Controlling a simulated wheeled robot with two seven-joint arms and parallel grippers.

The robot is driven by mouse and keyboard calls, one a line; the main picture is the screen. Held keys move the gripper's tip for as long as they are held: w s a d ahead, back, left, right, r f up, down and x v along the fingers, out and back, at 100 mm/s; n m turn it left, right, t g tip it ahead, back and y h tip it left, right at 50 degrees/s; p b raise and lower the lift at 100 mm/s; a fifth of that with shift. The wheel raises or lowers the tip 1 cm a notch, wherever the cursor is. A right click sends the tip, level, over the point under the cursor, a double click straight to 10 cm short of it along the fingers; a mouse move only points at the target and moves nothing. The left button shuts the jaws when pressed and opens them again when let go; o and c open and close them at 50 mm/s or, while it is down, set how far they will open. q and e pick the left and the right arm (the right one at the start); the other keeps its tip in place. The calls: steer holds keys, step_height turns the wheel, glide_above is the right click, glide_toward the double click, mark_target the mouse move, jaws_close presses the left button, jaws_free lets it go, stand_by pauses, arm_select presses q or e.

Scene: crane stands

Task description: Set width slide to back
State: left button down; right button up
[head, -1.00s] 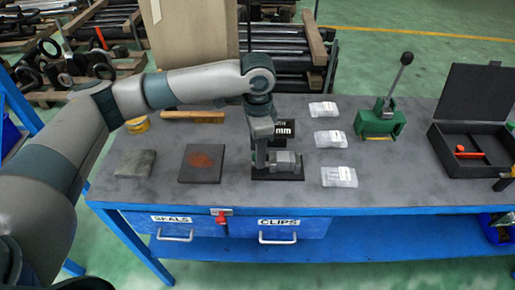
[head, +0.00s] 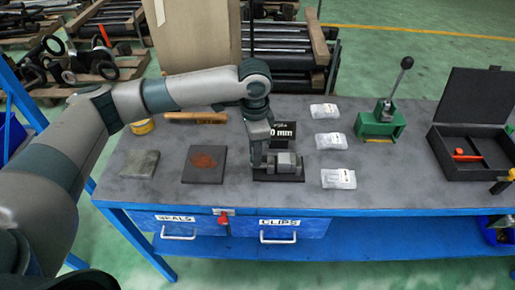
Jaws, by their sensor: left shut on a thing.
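The width slide unit (head: 289,160) is a grey block on a dark base plate near the table's front middle. A black display plate (head: 285,132) stands behind it, with "mm" and a 0 legible and its left part hidden by my arm. My left gripper (head: 262,167) comes down on the left side of the grey block, shut on a part of the unit. The fingers hide the part they hold, so the slide's exact position cannot be told. My right gripper is not in view.
On the blue-framed table, a dark plate with a rust-brown patch (head: 204,164) and a grey block (head: 139,164) lie left. Several small clear bags (head: 330,140) lie right of the unit. A green lever tool (head: 380,125) and an open black case (head: 470,140) stand farther right.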

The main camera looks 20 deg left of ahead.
arm_select(q)
steer(key=shift+a, duration=0.2)
steer(key=c, duration=1.5)
jaws_free()
steer(key=shift+o, duration=0.2)
steer(key=shift+a, duration=0.1)
steer(key=shift+r, duration=0.15)
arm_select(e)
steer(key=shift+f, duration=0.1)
arm_select(q)
steer(key=shift+r, duration=0.6)
step_height(320, 180, up, 16)
steer(key=b, duration=0.3)
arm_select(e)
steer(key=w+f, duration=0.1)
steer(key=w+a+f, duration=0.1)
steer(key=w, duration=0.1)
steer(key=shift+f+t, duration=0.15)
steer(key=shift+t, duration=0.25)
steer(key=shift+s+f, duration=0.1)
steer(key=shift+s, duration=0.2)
